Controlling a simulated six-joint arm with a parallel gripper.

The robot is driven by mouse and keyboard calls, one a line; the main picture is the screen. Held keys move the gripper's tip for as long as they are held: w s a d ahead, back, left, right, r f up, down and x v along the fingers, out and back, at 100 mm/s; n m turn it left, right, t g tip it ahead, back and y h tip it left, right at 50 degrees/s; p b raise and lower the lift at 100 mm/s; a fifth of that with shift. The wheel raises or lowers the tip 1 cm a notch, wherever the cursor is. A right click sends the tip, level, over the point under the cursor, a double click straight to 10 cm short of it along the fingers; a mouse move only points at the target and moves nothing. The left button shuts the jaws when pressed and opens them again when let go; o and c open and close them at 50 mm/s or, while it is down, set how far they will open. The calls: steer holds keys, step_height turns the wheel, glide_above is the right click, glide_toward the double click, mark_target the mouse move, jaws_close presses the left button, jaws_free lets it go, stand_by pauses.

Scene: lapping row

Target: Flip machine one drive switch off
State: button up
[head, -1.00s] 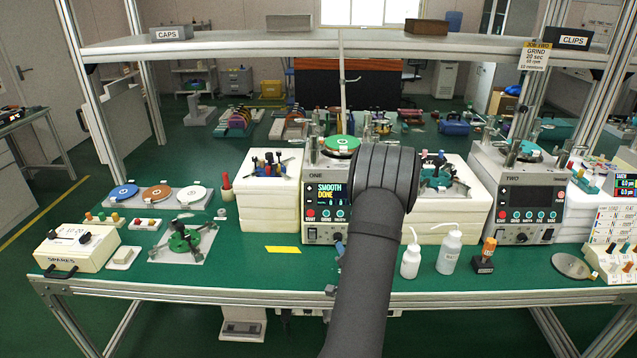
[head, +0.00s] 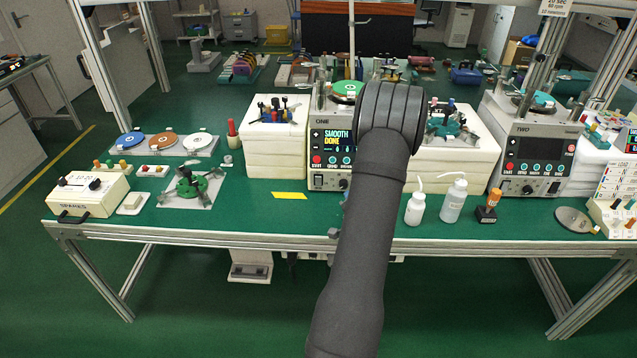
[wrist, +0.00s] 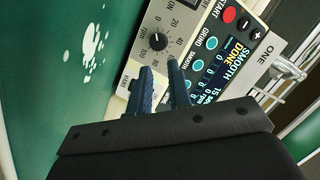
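Machine one (head: 331,153) stands at the middle of the bench, its screen reading "SMOOTH DONE". It also shows in the wrist view, turned sideways, with a dial (wrist: 158,41) and coloured buttons. A small rocker switch (head: 319,182) is at the lower left of its front. In the wrist view a pale switch plate (wrist: 124,82) with small lettering lies beside my fingers, partly covered by them; I cannot tell the switch's position. My gripper (wrist: 160,66) has its two blue fingers a little apart, close to the panel between dial and plate, nothing seen between them. My arm hides it in the head view.
White blocks (head: 277,150) flank machine one. Two white bottles (head: 415,209) and an orange-topped stamp (head: 489,206) stand to the right of my arm. Machine two (head: 535,150) is farther right. A yellow strip (head: 289,196) lies on clear bench at left.

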steer(key=a+m, duration=0.1)
steer(key=a+r+m+h, duration=0.1)
steer(key=a, duration=0.1)
steer(key=s+a+r+m, duration=0.1)
steer(key=m, duration=0.1)
steer(key=shift+a, duration=0.35)
jaws_close()
steer(key=s+a+r+m+g+h, duration=0.1)
steer(key=s+a+m+h, duration=0.1)
steer(key=s+a+m, duration=0.2)
steer(key=shift+a+r+m+g, duration=0.3)
steer(key=shift+a+m, duration=0.55)
steer(key=shift+m, duration=0.25)
steer(key=shift+f, duration=0.1)
glide_toward(319, 180)
steer(key=w+f, duration=0.2)
steer(key=f, duration=0.1)
steer(key=shift+f, duration=0.1)
steer(key=shift+w+r, duration=0.15)
steer(key=shift+w, duration=0.45)
steer(key=shift+w+r, duration=0.15)
steer(key=shift+w, duration=1.1)
